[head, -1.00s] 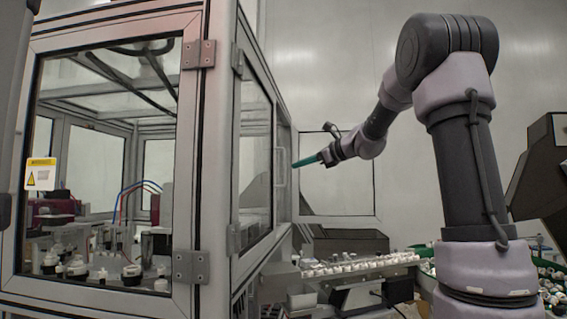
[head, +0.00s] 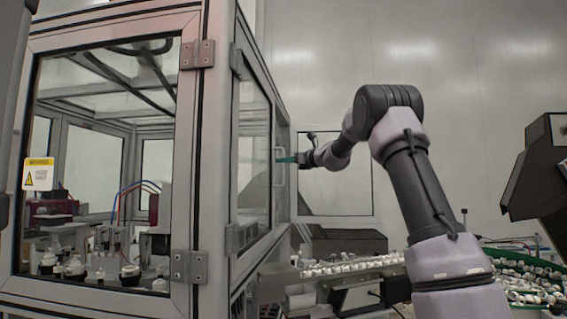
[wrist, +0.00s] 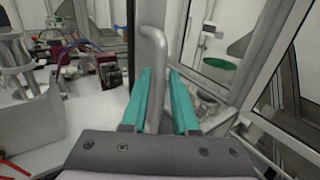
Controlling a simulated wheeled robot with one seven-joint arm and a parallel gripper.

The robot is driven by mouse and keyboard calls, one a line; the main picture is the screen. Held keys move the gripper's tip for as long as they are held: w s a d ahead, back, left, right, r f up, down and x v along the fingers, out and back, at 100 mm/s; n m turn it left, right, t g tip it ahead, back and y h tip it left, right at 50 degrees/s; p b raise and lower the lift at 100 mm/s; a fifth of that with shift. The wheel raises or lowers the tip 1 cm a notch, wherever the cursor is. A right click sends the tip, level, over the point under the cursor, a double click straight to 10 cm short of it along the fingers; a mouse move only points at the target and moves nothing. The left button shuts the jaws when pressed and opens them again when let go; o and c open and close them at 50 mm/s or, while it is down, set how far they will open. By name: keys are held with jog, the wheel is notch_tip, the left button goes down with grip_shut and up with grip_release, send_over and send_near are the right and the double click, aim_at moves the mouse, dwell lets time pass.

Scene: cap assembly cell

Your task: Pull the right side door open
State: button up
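The right side door (head: 237,165) is a grey-framed glass panel on the cabinet's right face, and it looks shut. Its pale vertical handle (head: 280,170) is near the door's far edge. My gripper (head: 283,159) has teal fingers that reach the handle from the right. The two fingers of my gripper (wrist: 161,74) stand apart, one on each side of the handle. They are open, with no clear grip on the bar.
A conveyor with white caps (head: 350,266) runs below my arm, to the right of the cabinet. A dark machine (head: 540,180) stands at the far right, above a green-rimmed bin of caps (head: 525,280). The cabinet's front door (head: 187,150) looks shut.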

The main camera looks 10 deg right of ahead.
jog(key=shift+w+a, duration=0.25)
jog(key=shift+w, duration=0.05)
grip_shut()
dwell(1.3)
